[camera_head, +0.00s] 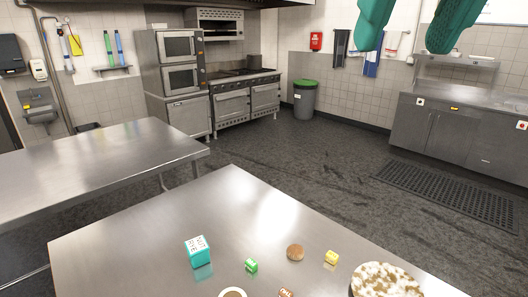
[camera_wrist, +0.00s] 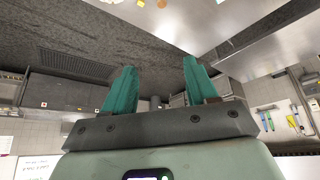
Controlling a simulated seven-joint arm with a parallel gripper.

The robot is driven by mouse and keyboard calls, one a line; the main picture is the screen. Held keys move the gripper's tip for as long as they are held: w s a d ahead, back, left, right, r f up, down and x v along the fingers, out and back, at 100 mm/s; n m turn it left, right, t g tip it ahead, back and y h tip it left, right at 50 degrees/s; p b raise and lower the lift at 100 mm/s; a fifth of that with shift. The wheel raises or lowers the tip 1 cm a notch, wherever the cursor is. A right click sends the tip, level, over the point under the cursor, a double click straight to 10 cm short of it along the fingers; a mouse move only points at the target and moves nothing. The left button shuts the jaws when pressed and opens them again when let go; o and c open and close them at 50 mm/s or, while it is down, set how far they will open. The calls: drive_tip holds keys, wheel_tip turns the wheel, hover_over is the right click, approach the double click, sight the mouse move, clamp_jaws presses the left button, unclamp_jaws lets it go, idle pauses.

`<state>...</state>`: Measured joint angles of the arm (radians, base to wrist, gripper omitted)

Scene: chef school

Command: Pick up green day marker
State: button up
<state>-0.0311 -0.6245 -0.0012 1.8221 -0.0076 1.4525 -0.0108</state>
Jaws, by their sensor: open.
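The green day marker (camera_head: 251,265) is a small green block with a pale label. It lies on the steel table (camera_head: 150,245) near the bottom of the head view, between a larger teal and white cube (camera_head: 198,251) and a round brown item (camera_head: 295,252). My gripper (camera_head: 404,46) shows as two teal fingers at the top right of the head view, high above and away from the marker. In the wrist view my gripper (camera_wrist: 160,68) is open, with nothing between its fingers. I cannot make out the green marker in the wrist view.
A yellow marker (camera_head: 331,257), a brown-red marker (camera_head: 286,293), a pale round cup (camera_head: 232,293) and a bowl of whitish-brown pieces (camera_head: 385,280) stand close by. A second steel table (camera_head: 90,165) is at left. The air above the near table is clear.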

wheel_tip(320, 180, up, 7)
drive_tip(key=m+t+y, duration=0.3)
drive_tip(key=m+y, duration=0.7)
drive_tip(key=m, duration=1.6)
hover_over(250, 261)
drive_tip(key=s+d, duration=0.6)
drive_tip(key=d, duration=0.1)
wheel_tip(250, 261, down, 66)
drive_tip(key=shift+a+f, duration=0.1)
drive_tip(key=x, duration=0.2)
drive_tip(key=f+x, duration=0.1)
drive_tip(key=x, duration=0.2)
drive_tip(key=shift+s, duration=0.1)
drive_tip(key=shift+x, duration=3.1)
drive_tip(key=shift+r, duration=0.15)
